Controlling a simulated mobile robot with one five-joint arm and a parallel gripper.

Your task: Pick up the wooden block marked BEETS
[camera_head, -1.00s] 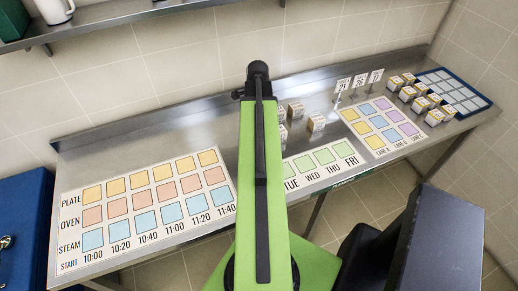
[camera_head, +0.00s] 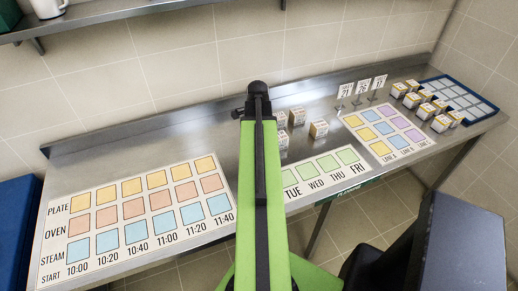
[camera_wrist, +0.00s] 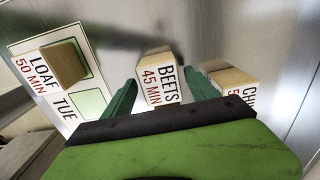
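In the wrist view, the wooden block marked BEETS (camera_wrist: 158,82), with 45 MIN in red on its white label, stands on the steel counter. My gripper (camera_wrist: 160,97) is open, with one dark green finger to the left of the block and one to its right. A gap shows on the left; the right finger is close to the block, and I cannot tell whether it touches. In the head view my arm hides the gripper. A few small blocks (camera_head: 319,129) stand beyond the arm there, their labels too small to read.
A block with a partly hidden label (camera_wrist: 232,78) is close beside the right finger. Several more blocks (camera_head: 424,108) stand by a blue tray (camera_head: 487,118) at far right.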

